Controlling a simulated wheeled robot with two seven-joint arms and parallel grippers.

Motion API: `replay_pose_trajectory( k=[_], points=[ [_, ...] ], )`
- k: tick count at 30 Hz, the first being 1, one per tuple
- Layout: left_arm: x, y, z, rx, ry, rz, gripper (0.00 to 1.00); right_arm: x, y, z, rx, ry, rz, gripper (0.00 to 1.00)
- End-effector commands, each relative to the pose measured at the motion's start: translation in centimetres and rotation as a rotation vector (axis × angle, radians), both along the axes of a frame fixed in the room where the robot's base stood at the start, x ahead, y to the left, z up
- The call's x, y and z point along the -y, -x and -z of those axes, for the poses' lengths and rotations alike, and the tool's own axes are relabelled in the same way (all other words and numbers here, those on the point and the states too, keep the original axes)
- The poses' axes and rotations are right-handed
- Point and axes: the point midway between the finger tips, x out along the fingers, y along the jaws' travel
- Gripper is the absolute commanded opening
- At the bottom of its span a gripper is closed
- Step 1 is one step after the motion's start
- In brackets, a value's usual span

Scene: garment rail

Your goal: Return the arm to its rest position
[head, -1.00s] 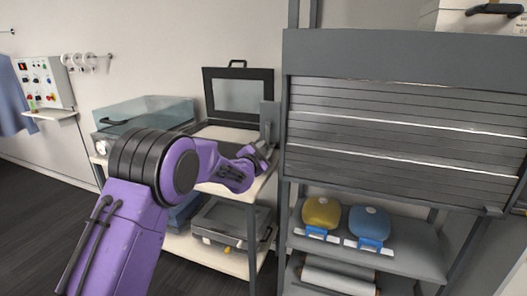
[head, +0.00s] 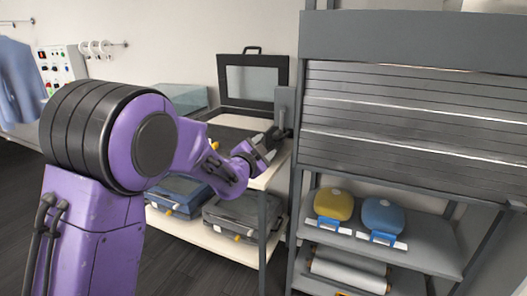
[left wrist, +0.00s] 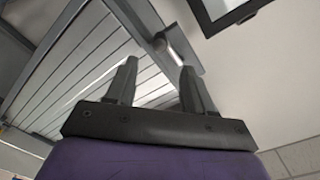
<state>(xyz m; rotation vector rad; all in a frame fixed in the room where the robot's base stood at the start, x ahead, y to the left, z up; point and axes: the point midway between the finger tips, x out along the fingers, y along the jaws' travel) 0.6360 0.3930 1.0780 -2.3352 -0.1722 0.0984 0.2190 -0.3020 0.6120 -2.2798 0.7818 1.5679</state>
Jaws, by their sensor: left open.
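My left arm, purple with a black joint, reaches in from the left in the head view. Its gripper (head: 268,146) is in front of the white shelf unit, close to the left edge of the grey shutter cabinet. In the left wrist view the two dark fingers of the gripper (left wrist: 157,88) stand apart with nothing between them. Beyond the fingers are the slats of the roller shutter (left wrist: 90,70) and a grey bracket-like part. My right gripper is not in view.
The grey cabinet with a closed roller shutter (head: 400,110) fills the right. Yellow (head: 333,204) and blue (head: 383,216) rounded items sit on its lower shelf. An open-lidded case (head: 252,82) stands on the white shelf unit (head: 235,243). A blue garment (head: 15,80) hangs far left.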

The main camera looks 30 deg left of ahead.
Motion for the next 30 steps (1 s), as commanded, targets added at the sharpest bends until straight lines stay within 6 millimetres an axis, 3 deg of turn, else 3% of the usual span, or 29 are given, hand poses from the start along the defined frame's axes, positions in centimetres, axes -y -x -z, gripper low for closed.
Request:
replay_pose_trajectory(
  k=[15, 17, 19, 20, 24, 26, 30],
  points=[
    [0.0, 0.1, 0.0, 0.001, 0.008, 0.0, 0.52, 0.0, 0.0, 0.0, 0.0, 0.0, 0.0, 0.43],
    [0.0, 0.1, -0.2, 0.017, 0.06, -0.002, 0.52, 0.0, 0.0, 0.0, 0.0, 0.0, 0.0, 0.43],
    [-0.2, 0.8, 0.5, 0.062, 0.253, -0.036, 0.52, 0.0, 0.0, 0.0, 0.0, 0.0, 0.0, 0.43],
    [0.2, 1.5, 2.0, 0.075, 0.392, -0.058, 0.52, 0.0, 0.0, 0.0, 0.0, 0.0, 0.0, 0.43],
    [2.2, 5.2, 14.3, -0.036, 0.764, -0.195, 0.52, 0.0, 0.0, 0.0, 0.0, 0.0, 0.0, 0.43],
    [3.0, 7.6, 19.3, -0.095, 0.865, -0.267, 0.52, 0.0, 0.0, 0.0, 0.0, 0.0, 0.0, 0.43],
    [4.8, 15.0, 29.8, -0.244, 1.029, -0.458, 0.52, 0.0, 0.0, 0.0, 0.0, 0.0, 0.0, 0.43]
  ],
)
